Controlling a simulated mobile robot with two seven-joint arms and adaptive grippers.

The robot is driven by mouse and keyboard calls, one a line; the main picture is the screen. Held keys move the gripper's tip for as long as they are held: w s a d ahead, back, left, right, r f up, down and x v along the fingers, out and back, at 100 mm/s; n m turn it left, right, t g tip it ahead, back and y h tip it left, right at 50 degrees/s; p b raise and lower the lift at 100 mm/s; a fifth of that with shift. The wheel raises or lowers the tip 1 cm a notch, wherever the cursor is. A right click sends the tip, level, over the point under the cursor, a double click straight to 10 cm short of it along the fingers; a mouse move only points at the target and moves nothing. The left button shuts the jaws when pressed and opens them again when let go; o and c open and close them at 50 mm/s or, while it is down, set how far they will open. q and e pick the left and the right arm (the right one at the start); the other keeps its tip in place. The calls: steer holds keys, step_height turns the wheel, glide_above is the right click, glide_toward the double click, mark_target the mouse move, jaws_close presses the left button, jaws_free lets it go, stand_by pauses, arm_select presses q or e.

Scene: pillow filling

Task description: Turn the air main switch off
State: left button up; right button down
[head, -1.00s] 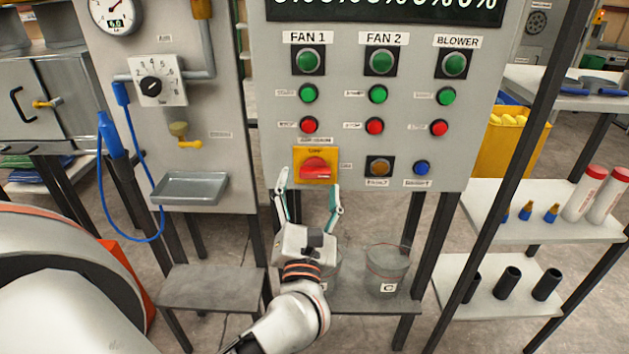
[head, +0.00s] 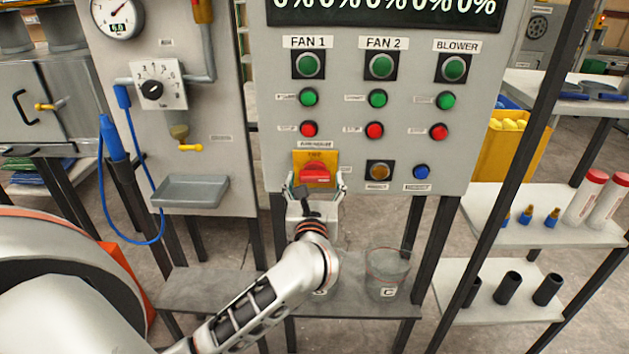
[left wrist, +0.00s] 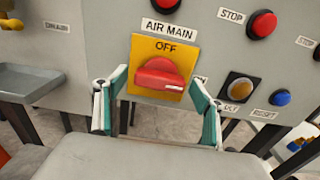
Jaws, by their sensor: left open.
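The air main switch is a red rotary knob (head: 314,174) on a yellow plate (head: 321,156), low on the grey control panel. In the left wrist view the red knob (left wrist: 158,74) sits under the word OFF, its white mark pointing right. The label AIR MAIN (left wrist: 170,30) is above the plate. My left gripper (head: 315,184) is at the panel just below the knob. In the left wrist view its fingers (left wrist: 158,93) are open, one on each side of the yellow plate, with the knob between them and no finger visibly touching it. My right gripper is not in view.
Green and red buttons (head: 309,130) are above the switch. An amber button (head: 379,171) and a blue button (head: 422,172) are close to its right. A grey tray (head: 190,192) is on the left panel. A clear beaker (head: 388,270) stands on the shelf below.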

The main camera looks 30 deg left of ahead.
arm_select(q)
steer(key=c, duration=1.1)
